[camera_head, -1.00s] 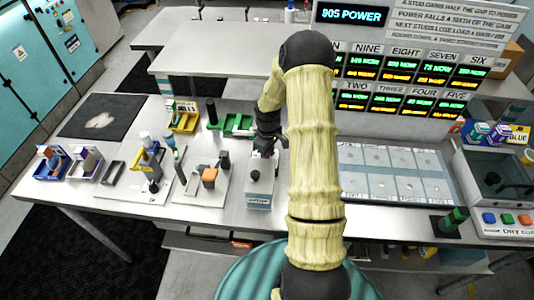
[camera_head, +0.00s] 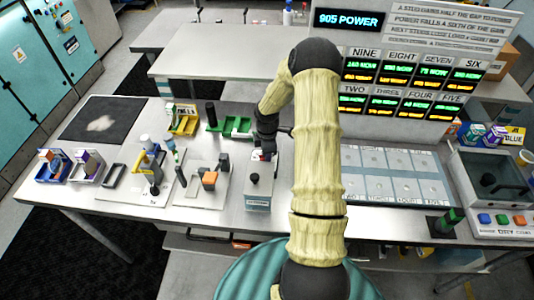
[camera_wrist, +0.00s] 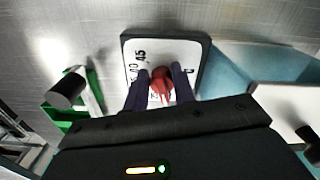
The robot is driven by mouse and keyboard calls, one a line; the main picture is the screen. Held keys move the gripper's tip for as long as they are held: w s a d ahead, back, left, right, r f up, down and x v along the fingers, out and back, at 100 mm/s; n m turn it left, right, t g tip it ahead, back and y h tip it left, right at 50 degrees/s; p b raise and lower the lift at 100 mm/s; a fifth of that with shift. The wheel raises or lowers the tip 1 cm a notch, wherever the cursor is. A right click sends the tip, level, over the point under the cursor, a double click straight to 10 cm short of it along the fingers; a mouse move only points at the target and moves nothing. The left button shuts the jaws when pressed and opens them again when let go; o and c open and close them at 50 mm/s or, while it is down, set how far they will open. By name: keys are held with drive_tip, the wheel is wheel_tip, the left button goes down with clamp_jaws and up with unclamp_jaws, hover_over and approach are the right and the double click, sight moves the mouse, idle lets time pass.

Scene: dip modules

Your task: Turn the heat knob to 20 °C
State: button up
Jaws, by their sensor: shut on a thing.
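The red heat knob (camera_wrist: 161,82) sits on a white dial plate (camera_wrist: 135,45) with a dark rim and printed numbers; 45 and 40 are readable at its left. My gripper (camera_wrist: 162,76) is shut on the knob, a dark finger on each side. The fingers hide part of the scale, so I cannot read the knob's setting. In the head view my gripper (camera_head: 263,148) is over the small white dial plate (camera_head: 258,157) on the bench, behind a grey box with a black knob.
The grey box (camera_head: 258,198) stands just in front of the dial. A panel of pale cards (camera_head: 385,175) lies to the right.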

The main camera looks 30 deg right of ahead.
drive_tip(key=shift+w+r, duration=0.1)
drive_tip(key=shift+w, duration=0.05)
drive_tip(key=o, duration=1)
wheel_tip(320, 180, up, 17)
drive_tip(key=b, duration=0.3)
drive_tip(key=shift+r, duration=0.15)
drive_tip(key=s+a+m+t, duration=0.2)
drive_tip(key=s+a+m, duration=1.2)
drive_tip(key=s+a, duration=0.2)
drive_tip(key=s+r, duration=0.1)
drive_tip(key=s, duration=0.1)
drive_tip(key=shift+s+a+t, duration=0.3)
drive_tip(key=shift+s, duration=0.05)
